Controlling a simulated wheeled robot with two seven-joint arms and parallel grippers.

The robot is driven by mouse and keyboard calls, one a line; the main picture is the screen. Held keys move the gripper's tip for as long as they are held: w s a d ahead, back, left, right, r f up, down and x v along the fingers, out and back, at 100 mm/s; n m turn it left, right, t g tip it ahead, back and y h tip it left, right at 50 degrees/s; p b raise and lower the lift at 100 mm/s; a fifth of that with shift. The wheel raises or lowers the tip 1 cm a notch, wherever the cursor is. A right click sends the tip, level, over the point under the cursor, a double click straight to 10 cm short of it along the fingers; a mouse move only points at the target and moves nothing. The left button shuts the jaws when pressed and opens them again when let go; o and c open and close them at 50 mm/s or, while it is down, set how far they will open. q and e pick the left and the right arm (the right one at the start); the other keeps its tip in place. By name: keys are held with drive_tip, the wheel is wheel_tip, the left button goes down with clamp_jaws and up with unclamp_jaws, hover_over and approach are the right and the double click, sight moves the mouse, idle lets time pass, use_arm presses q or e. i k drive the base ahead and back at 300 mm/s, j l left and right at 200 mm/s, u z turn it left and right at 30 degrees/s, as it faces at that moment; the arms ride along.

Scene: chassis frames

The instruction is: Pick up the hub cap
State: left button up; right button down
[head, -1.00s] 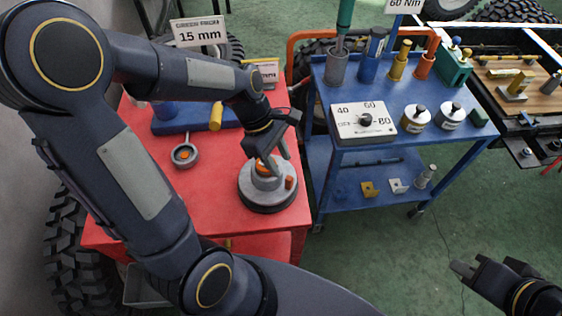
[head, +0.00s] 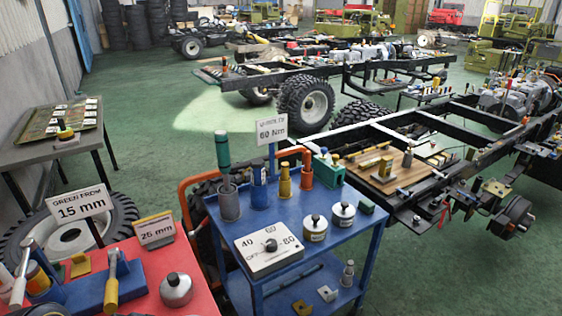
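A silver, round, domed piece with a dark knob (head: 176,290) sits on the red table (head: 135,255) at the lower left. It may be the hub cap, but I cannot tell for sure. Two similar round pieces with dark knobs and pale bands, a yellowish one (head: 314,229) and a silver one (head: 342,215), stand on the blue cart (head: 285,215). Neither of my grippers is in this view. The front part of the red table is cut off by the lower edge.
A blue holder with a yellow-handled tool (head: 111,288) is left of the domed piece. A 25 mm card (head: 154,230) and a 15 mm sign (head: 80,206) stand behind. A truck chassis with a wheel hub (head: 515,214) is at right. Green floor lies between.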

sight(177, 289)
drive_tip(key=k, duration=0.2)
drive_tip(key=k+u, duration=0.15)
drive_tip(key=u, duration=0.25)
drive_tip(key=k+u, duration=0.15)
drive_tip(key=u, duration=0.25)
drive_tip(key=k+j+u, duration=0.15)
drive_tip(key=u, duration=0.25)
drive_tip(key=i+l+u, duration=0.1)
drive_tip(key=l+u, duration=1.4)
drive_tip(key=k+l, duration=0.1)
drive_tip(key=l, duration=0.2)
